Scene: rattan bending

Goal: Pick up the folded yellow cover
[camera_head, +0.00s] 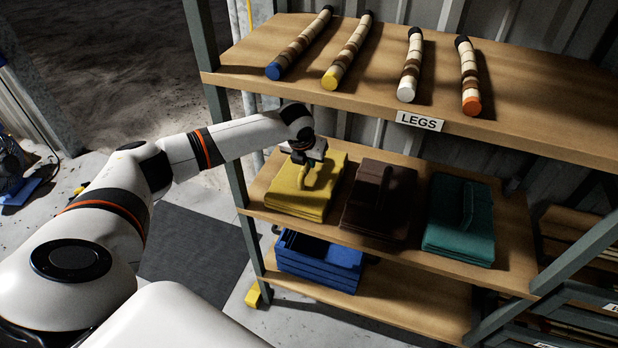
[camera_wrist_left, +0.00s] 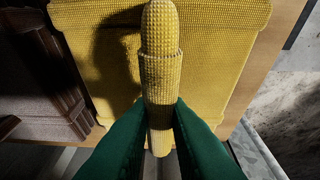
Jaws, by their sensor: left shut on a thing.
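The folded yellow cover (camera_head: 298,196) lies on the middle shelf at its left end, with a raised strap-like handle on top. My left gripper (camera_head: 312,160) is over the cover, its arm reaching in from the left. In the left wrist view the green fingers (camera_wrist_left: 160,130) are shut on the handle (camera_wrist_left: 160,75) from both sides. The cover's woven body (camera_wrist_left: 215,60) spreads out behind the handle and appears to rest on the shelf. My right gripper is not in view.
A brown folded cover (camera_head: 360,210) lies close to the right, then a teal one (camera_head: 455,240). The upper shelf (camera_head: 550,90) holds several banded legs and overhangs the covers. A blue crate (camera_head: 320,262) sits below. A shelf post (camera_head: 232,150) stands left of the yellow cover.

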